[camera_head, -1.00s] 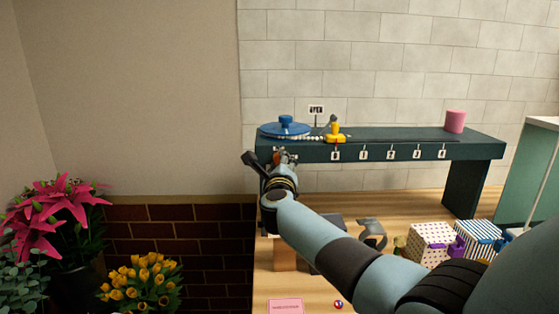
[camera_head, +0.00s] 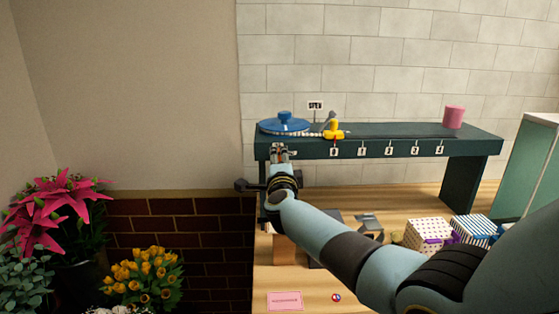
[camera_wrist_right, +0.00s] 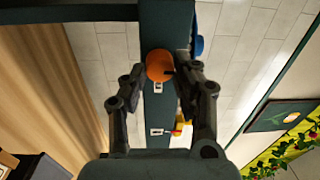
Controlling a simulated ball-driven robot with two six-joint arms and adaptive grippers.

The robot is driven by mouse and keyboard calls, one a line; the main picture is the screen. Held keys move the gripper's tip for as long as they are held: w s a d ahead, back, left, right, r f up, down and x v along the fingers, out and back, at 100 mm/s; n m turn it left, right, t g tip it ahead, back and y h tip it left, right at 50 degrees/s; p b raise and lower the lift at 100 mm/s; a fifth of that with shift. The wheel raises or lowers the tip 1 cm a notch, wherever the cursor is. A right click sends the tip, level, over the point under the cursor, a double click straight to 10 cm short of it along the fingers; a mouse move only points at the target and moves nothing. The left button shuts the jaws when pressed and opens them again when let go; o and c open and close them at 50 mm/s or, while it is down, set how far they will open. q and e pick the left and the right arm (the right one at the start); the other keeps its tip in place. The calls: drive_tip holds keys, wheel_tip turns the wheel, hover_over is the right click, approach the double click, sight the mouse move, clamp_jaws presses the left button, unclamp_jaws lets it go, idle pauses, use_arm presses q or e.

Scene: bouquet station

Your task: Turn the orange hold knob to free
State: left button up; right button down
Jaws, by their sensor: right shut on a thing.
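The orange hold knob (camera_wrist_right: 159,65) sits on the front face of the dark green raised shelf (camera_head: 470,150), near its left end. My right gripper (camera_head: 280,150) reaches up to that face in the head view and mostly hides the knob there. In the right wrist view the two fingers (camera_wrist_right: 166,72) stand on either side of the knob and are closed on it. A short dark mark shows on the knob's right side. My left gripper is in neither view.
A blue round lid-like piece (camera_head: 287,122) and a yellow slider (camera_head: 333,130) stand on the shelf above. Numbered tags (camera_head: 389,149) run along its front. Patterned boxes (camera_head: 428,233) and a pink card (camera_head: 285,301) lie on the bench below.

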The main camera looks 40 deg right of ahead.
drive_tip(key=shift+f+n, duration=0.1)
drive_tip(key=shift+n, duration=0.5)
drive_tip(key=c, duration=1)
unclamp_jaws()
drive_tip(key=r+v, duration=0.1)
drive_tip(key=v, duration=1.1)
drive_tip(key=shift+f, duration=0.4)
